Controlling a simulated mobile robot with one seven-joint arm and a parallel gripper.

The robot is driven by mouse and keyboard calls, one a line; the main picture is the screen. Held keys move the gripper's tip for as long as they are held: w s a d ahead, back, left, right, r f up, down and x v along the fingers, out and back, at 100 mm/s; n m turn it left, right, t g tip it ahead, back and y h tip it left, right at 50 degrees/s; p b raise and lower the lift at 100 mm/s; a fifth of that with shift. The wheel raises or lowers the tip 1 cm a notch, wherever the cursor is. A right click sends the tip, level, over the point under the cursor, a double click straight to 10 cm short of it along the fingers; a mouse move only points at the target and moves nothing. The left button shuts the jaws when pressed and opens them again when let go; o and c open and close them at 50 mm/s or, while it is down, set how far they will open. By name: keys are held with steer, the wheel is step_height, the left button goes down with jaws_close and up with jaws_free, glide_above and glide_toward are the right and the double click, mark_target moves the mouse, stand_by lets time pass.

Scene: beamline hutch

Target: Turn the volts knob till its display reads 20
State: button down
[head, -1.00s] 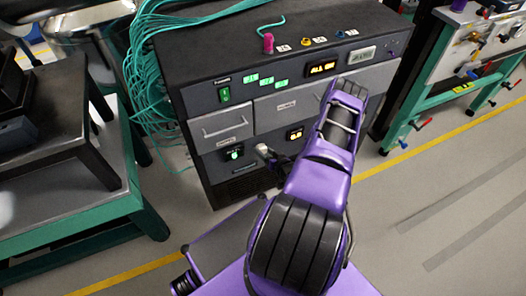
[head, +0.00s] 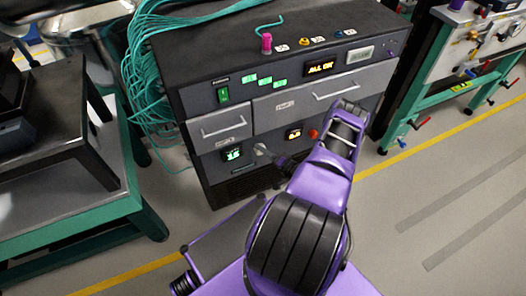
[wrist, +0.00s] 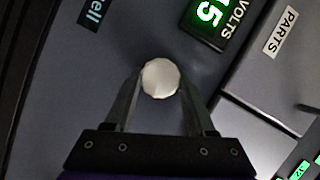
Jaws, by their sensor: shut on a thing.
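The volts knob (wrist: 160,78) is a pale, round, faceted knob on the dark panel in the wrist view. My gripper (wrist: 158,85) is shut on it, with one finger on each side. The green display marked VOLTS (wrist: 208,14) is beside the knob. Its visible digits look like 15, and the frame's top edge cuts it off. In the head view this display (head: 233,154) glows green on the lower left of the cabinet front, also seeming to read 15. My gripper (head: 265,152) is just right of it there, small and partly dark.
An amber display (head: 294,135) and a red knob (head: 313,134) are to the right on the same cabinet. Drawers with bar handles (head: 335,90) sit above. A dark bench (head: 60,150) stands at left. Teal cables (head: 150,70) hang beside the cabinet.

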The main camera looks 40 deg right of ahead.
steer(key=shift+f+m, duration=0.1)
steer(key=shift+m, duration=0.2)
steer(key=shift+c, duration=1.2)
jaws_free()
steer(key=v, duration=1.7)
steer(key=shift+s+p, duration=0.3)
steer(key=shift+p, duration=0.15)
steer(key=shift+d+f, duration=0.1)
steer(key=shift+f, duration=0.05)
